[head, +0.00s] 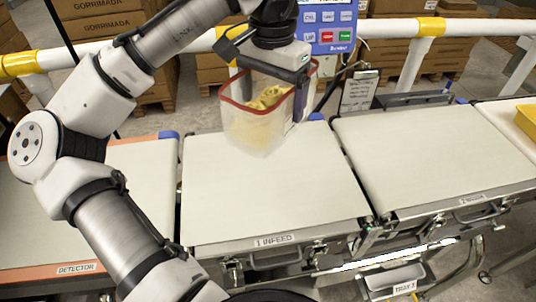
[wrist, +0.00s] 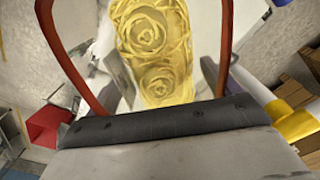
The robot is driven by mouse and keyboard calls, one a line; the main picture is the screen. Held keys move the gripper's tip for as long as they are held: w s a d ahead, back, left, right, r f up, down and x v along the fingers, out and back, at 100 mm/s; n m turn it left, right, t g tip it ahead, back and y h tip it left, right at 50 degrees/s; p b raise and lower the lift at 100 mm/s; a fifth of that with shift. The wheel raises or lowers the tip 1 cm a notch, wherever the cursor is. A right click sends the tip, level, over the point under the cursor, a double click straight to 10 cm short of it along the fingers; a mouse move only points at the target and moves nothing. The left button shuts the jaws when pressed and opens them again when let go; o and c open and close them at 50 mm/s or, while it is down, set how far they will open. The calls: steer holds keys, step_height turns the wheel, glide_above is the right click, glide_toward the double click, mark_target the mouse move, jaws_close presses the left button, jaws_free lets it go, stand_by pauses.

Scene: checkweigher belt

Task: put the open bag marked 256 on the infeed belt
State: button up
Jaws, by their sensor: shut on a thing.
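A clear open bag with a red rim (head: 254,125) holds yellow pasta nests. My gripper (head: 300,88) is shut on the bag's right side wall, and the bag hangs upright over the back part of the infeed belt (head: 265,195). I cannot tell whether its bottom touches the belt. In the wrist view the pasta (wrist: 155,55) shows between the two sides of the red rim (wrist: 72,60). No number can be read on the bag. The belt carries the label INFEED on its front edge.
The detector belt (head: 135,175) lies to the left and another belt (head: 430,145) to the right. A control panel (head: 328,25) and a clipboard (head: 358,92) stand behind. The infeed belt's front and middle are clear.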

steer(key=shift+w, duration=0.25)
steer(key=shift+w+f, duration=0.1)
steer(key=shift+f, duration=0.3)
step_height(320, 180, down, 19)
steer(key=shift+f+p, duration=0.1)
steer(key=shift+p, duration=0.65)
steer(key=shift+f, duration=0.1)
steer(key=o, duration=0.9)
steer(key=shift+c, duration=0.2)
step_height(320, 180, up, 12)
steer(key=b, duration=0.1)
steer(key=shift+r, duration=0.2)
